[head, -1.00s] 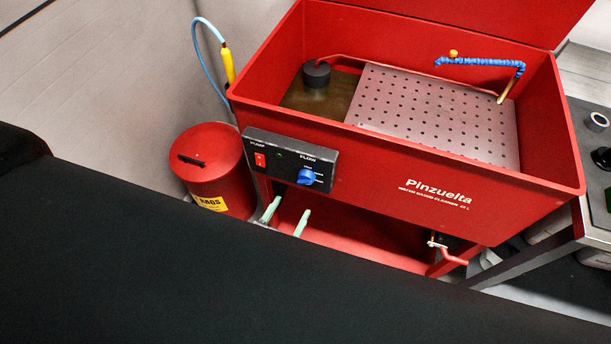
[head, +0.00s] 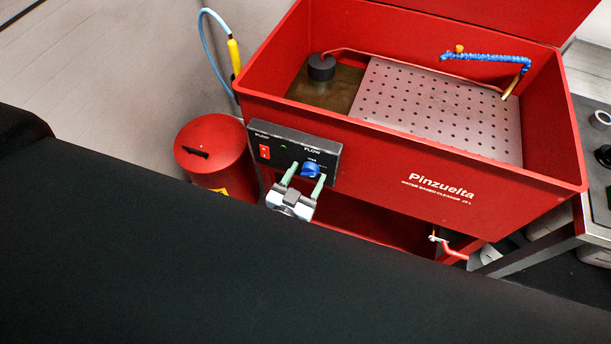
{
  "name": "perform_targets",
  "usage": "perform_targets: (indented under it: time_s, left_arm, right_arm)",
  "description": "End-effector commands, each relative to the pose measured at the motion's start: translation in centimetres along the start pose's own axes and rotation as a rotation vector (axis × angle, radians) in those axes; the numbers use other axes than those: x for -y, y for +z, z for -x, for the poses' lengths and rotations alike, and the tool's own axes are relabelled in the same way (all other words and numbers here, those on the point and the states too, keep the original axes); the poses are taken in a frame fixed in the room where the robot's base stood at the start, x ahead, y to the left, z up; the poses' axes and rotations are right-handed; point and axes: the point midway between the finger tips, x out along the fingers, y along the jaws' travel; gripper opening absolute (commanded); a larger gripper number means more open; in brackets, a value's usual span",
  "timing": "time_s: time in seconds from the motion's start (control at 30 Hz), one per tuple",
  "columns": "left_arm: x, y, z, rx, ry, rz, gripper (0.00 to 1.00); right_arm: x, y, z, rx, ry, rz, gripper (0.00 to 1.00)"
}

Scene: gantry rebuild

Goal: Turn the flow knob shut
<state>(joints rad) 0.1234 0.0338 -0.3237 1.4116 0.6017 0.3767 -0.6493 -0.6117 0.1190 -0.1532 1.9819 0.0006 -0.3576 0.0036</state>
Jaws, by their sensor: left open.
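The blue flow knob (head: 311,169) sits on the black control panel (head: 276,151) on the front of the red parts washer. My left gripper (head: 305,176) is in front of the panel. Its two pale green fingers are open and stand on either side of the knob, one to the left and one to the right. Whether they touch the knob I cannot tell. The small lettering around the knob is too blurred to read fully. My right gripper is not in view.
A red pump switch (head: 264,152) is on the panel, left of the knob. The red washer tub (head: 430,178) rises behind. A red waste can (head: 208,150) stands at the left. A red-handled drain valve (head: 452,250) is at the lower right. My dark arm covers the foreground.

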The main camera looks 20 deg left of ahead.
Motion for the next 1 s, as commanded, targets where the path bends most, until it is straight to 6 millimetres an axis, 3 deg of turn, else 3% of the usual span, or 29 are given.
perform_targets:
  time_s: [0.27,0.6,1.0]
  left_arm:
    - [-0.01,-0.01,-0.16,0.000,0.000,0.000,0.60]
    - [0.01,-0.01,-0.14,0.000,0.000,0.000,0.16]
    - [0.03,0.19,-0.08,-0.005,-0.001,0.083,0.16]
  right_arm:
    - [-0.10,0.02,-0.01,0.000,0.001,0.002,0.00]
    - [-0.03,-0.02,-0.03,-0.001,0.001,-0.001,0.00]
    - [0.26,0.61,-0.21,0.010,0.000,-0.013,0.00]
